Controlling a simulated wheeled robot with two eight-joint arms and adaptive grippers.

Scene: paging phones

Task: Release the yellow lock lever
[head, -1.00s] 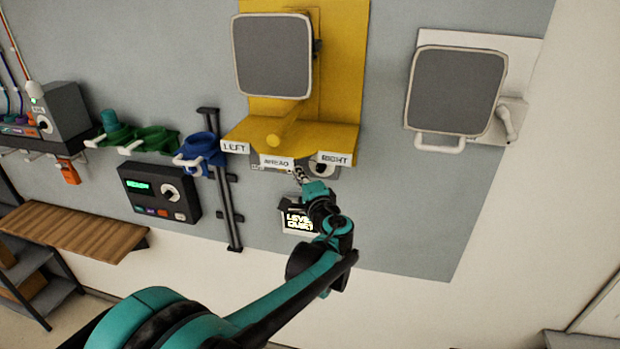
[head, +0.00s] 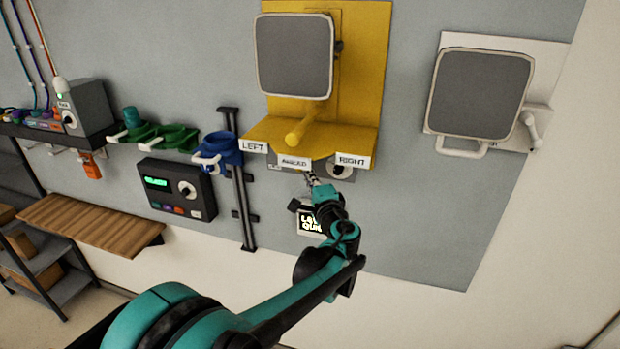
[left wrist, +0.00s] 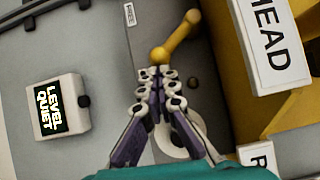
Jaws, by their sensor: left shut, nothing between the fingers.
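The yellow lock lever (left wrist: 176,37) shows in the left wrist view as a short bar with rounded ends on a grey plate. My left gripper (left wrist: 162,73) is shut and empty, its fingertips just below the lever's lower end; I cannot tell whether they touch. In the head view my left gripper (head: 310,178) is under the yellow shelf (head: 265,128), just below the AHEAD label (head: 294,162); the small lever is not clear there. A larger yellow handle (head: 300,132) sticks out above the shelf. My right gripper is not in view.
A LEVEL QUIET display (head: 310,222) sits just below my left gripper. A round dial (head: 341,171) is beside it under the RIGHT label (head: 353,161). A dark control box (head: 176,188) and a black rail (head: 241,205) are to the left. The lower wall is clear.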

